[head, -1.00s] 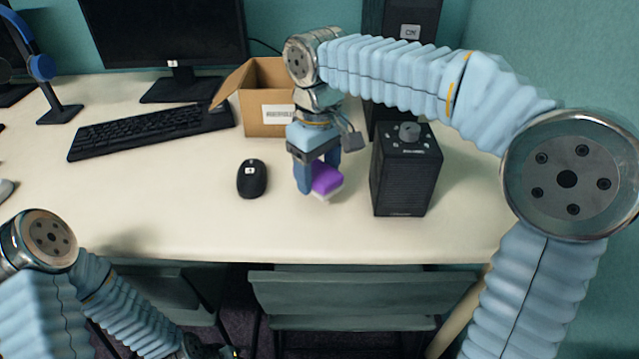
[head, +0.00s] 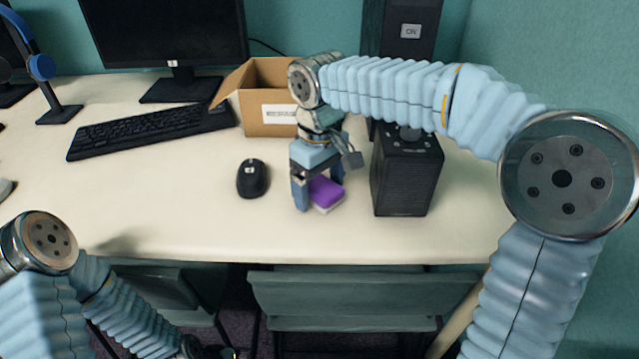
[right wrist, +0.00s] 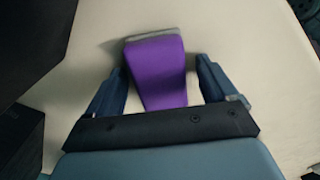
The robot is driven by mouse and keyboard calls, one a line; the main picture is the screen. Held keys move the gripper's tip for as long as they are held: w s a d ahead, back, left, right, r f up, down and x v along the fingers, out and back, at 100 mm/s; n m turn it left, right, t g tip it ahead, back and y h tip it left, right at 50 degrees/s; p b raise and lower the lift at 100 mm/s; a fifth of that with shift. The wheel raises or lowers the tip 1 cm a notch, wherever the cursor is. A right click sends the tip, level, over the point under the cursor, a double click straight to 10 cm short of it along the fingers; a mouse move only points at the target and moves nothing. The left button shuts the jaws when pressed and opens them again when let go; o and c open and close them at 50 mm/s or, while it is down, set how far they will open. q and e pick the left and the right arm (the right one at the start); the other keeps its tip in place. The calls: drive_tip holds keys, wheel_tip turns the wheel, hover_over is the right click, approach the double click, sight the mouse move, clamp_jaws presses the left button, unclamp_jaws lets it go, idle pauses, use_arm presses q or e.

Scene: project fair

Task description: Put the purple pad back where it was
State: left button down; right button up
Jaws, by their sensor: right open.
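The purple pad (head: 326,191), with a pale grey underside, lies on the white desk between the mouse and the black speaker. My right gripper (head: 319,195) is down at the desk around the pad, its jaws open. In the right wrist view the purple pad (right wrist: 158,72) sits between the two blue fingers, with a gap showing at the right finger; the left finger is close to it. My left arm is folded low at the left in the head view, and I cannot make out its gripper's jaws.
A black mouse (head: 253,178) lies left of the pad and a black speaker (head: 406,178) stands close on its right. An open cardboard box (head: 268,112) and a keyboard (head: 150,128) are behind. The desk's front strip (head: 220,238) is clear.

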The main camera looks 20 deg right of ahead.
sight(320, 184)
wheel_tip(320, 184, up, 12)
drive_tip(key=p, duration=0.2)
drive_tip(key=shift+r, duration=0.2)
